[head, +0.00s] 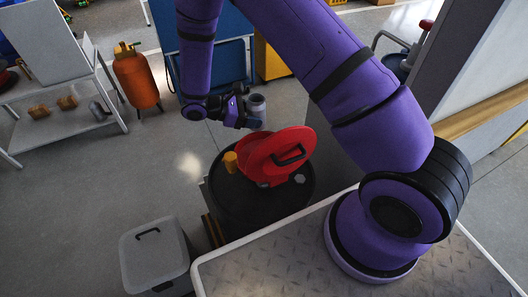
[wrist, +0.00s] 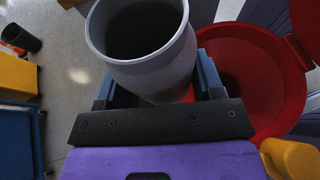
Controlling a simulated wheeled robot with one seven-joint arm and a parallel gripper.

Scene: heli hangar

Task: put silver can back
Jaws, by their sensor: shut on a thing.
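The silver can (head: 257,104) is a grey cylinder held upright by my gripper (head: 251,120). In the wrist view the can (wrist: 150,75) shows its wide, dark open mouth, with the blue fingers on both sides of it. My gripper is shut on the can and holds it in the air, above and behind the red container with its lid (head: 282,154). In the wrist view the red container (wrist: 285,95) is open, just right of the can, and shows its hollow inside.
The red container stands on a black drum (head: 235,205), beside a small orange-yellow cylinder (head: 230,162). A grey lidded bin (head: 155,250) is at the lower left. An orange gas cylinder (head: 137,77) and a white shelf (head: 75,125) stand farther left. Floor between them is clear.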

